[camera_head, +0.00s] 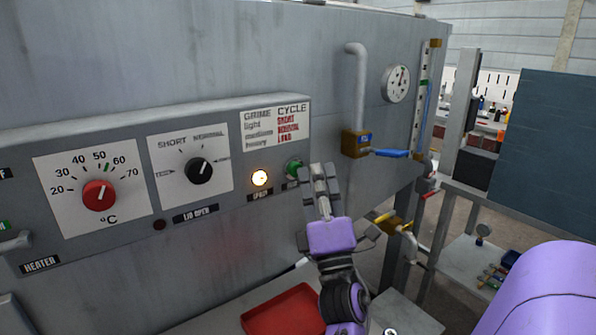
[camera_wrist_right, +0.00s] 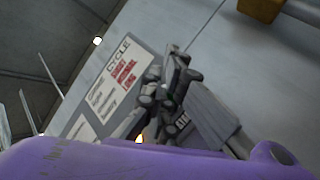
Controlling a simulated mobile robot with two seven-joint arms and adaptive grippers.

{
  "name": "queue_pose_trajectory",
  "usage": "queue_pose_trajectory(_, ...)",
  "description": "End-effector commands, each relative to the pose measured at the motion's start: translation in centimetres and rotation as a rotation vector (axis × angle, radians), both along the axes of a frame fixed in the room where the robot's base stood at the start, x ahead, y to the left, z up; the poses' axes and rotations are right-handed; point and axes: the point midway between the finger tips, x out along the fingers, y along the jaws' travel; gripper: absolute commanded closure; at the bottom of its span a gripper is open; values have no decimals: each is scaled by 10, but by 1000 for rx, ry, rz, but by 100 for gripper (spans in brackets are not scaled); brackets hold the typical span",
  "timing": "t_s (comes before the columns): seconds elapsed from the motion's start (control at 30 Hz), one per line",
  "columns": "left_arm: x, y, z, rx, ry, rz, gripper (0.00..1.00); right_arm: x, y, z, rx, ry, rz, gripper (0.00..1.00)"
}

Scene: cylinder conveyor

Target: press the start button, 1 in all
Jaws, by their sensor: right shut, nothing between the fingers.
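The green button (camera_head: 293,168) sits on the grey control panel, right of a lit yellow-white lamp (camera_head: 260,177). The label under the button is partly covered by my right gripper. My right gripper (camera_head: 318,172) is shut and empty, its fingertips just right of the green button and pointing up at the panel; I cannot tell whether they touch it. In the right wrist view the gripper's dark fingers (camera_wrist_right: 168,82) show against the panel beside the CYCLE sign, and the button is hidden there. My left gripper is out of view.
The panel has a red temperature knob (camera_head: 99,195) and a black selector knob (camera_head: 199,171). A pipe with a blue-handled valve (camera_head: 390,153) and a gauge (camera_head: 396,83) are at right. A red tray (camera_head: 285,312) lies below, and a shelf unit (camera_head: 470,265) stands at right.

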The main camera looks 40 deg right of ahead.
Motion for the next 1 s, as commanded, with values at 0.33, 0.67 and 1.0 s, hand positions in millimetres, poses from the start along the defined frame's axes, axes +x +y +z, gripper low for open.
queue_pose_trajectory(0.33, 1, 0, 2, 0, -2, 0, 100, -14, 2, 0, 1, 0, 1, 100)
queue_pose_trajectory(0.67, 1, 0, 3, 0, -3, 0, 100, -20, 2, -1, 1, 1, 0, 100)
queue_pose_trajectory(1.0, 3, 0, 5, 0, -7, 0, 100, -53, 6, -1, 1, 2, -1, 100)
